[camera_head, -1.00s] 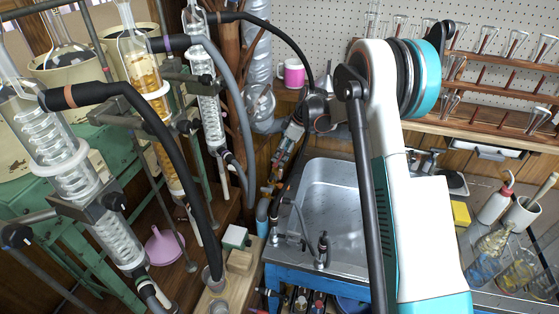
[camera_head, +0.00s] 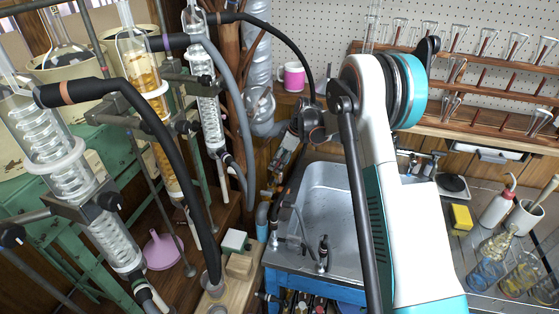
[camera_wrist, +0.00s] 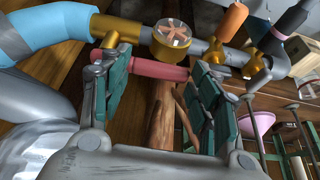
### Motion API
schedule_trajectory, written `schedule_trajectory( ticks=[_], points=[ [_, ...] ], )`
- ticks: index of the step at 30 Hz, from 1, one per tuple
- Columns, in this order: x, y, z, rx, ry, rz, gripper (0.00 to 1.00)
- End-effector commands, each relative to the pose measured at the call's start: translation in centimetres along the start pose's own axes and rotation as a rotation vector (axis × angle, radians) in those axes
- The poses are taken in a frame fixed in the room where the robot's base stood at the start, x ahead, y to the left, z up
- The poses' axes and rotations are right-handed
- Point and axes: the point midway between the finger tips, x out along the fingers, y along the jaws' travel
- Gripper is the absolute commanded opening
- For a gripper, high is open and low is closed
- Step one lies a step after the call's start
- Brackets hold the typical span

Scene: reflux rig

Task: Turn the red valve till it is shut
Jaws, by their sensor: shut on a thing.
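In the wrist view the red valve handle (camera_wrist: 155,72) is a pinkish-red bar lying across between the two green-padded fingers of my gripper (camera_wrist: 160,80). My gripper is shut on it, with one finger at each end of the bar. Just beyond the bar is the brass pipe fitting (camera_wrist: 118,30), with a round clear-faced brass piece (camera_wrist: 171,37) beside it. In the head view my gripper is small and partly hidden at the left of the sink, and the red handle cannot be made out there.
A blue hose (camera_wrist: 45,38) joins the brass fitting on the left. A brass tap with an orange handle (camera_wrist: 232,20) stands to the right. In the head view, glass condensers (camera_head: 70,165) with black hoses stand left, and the steel sink (camera_head: 335,225) lies below my arm.

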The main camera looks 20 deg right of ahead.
Motion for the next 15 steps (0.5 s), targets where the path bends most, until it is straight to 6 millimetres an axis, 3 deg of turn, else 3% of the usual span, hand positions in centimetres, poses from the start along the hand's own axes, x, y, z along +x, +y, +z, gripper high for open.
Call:
schedule_trajectory(
  ticks=[8,15],
  points=[
    [-0.1,0.1,0.4,-0.052,0.0,-0.021,0.13],
    [-0.5,0.5,1.3,-0.197,0.0,-0.082,0.13]
  ],
)
